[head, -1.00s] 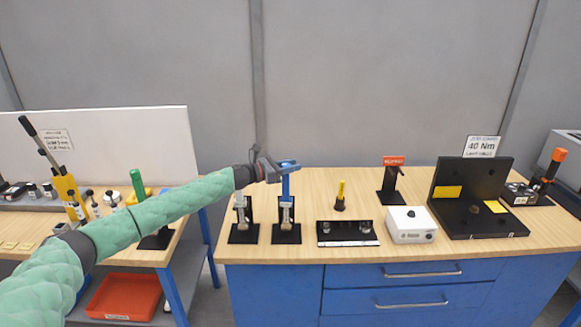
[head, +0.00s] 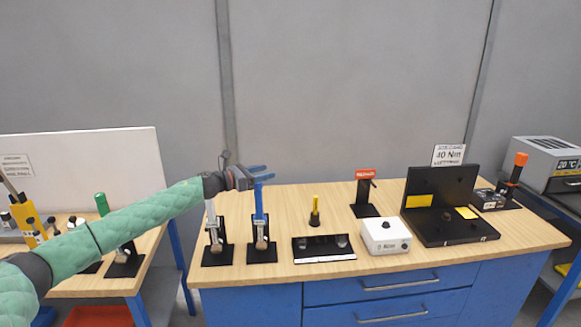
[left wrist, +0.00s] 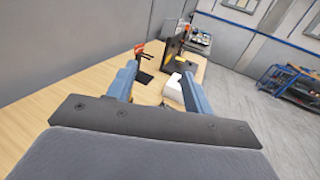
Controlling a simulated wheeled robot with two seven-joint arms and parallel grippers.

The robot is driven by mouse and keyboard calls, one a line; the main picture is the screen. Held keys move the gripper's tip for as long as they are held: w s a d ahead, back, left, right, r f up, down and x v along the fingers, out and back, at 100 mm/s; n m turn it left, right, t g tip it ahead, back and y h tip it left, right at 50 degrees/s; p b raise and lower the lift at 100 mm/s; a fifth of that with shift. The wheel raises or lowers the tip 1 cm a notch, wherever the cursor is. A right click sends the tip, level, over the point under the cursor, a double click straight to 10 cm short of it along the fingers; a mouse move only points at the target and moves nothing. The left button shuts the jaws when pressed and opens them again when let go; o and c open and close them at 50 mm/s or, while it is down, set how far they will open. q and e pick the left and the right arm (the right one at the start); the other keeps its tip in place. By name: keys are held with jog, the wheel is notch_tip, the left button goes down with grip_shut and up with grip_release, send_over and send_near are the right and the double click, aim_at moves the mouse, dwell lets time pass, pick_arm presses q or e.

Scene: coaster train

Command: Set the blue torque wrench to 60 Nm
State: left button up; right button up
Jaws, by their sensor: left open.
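The blue torque wrench (head: 259,205) stands upright in a black stand on the wooden bench in the head view. A grey wrench (head: 213,222) stands in a similar stand to its left. My left gripper (head: 267,173) is open at the top end of the blue wrench, with its two blue fingers pointing right. I cannot tell whether the fingers touch the wrench. In the left wrist view the fingers (left wrist: 155,87) are apart, and the wrench is not visible. The scale on the wrench is too small to read. My right gripper is not in view.
A white box (head: 385,236) with a knob and an Nm readout stands right of a black tray (head: 323,250). A yellow-handled tool (head: 314,212) and a red-topped stand (head: 366,193) are behind. A sign (head: 448,155) reading 40 Nm stands above an open black case (head: 438,207).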

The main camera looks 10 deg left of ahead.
pick_arm(q)
jog(key=s+d+r+b, duration=0.3)
jog(key=d+r, duration=0.4)
jog(key=d, duration=0.4)
jog(key=shift+s+d+b, duration=0.15)
jog(key=shift+b, duration=0.15)
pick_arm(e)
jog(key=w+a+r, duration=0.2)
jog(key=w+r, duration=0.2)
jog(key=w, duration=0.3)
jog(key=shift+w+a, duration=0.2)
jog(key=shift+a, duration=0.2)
pick_arm(q)
jog(key=shift+r, duration=0.15)
